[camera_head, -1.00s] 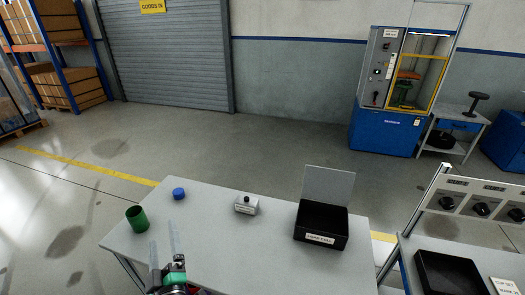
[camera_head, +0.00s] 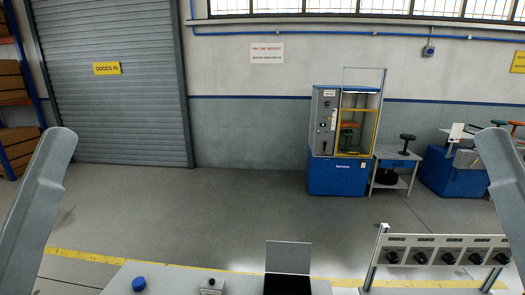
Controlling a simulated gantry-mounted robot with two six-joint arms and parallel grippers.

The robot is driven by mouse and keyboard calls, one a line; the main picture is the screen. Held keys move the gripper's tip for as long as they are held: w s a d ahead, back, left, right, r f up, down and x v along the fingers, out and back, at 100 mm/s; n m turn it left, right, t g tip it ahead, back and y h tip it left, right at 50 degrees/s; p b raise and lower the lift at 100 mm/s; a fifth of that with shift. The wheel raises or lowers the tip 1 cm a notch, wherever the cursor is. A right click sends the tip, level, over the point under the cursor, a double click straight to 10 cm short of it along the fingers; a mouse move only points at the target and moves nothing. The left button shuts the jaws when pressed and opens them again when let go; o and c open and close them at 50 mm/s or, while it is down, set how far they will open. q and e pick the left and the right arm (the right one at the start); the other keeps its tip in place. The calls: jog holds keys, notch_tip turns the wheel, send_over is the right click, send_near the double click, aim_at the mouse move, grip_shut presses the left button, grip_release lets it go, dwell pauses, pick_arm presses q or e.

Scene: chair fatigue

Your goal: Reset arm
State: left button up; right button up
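Neither of my grippers is in view. Grey links of my two arms stand raised at the left and right edges of the head view. The grippers lie outside the picture, so their state and anything in them cannot be seen. Only the back strip of the white table (camera_head: 180,280) shows along the bottom edge. On it are a blue cap (camera_head: 139,284), a small grey box with a black knob (camera_head: 211,284), and a black box (camera_head: 288,286) with its grey lid (camera_head: 288,257) upright.
A panel with several black knobs (camera_head: 440,252) stands at the lower right. A blue test machine (camera_head: 338,175) with a yellow-framed door stands by the wall, with a small side table (camera_head: 397,158) beside it. The floor between the table and the wall is clear.

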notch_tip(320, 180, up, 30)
jog(key=p, duration=2.7)
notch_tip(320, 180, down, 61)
jog(key=b, duration=6.1)
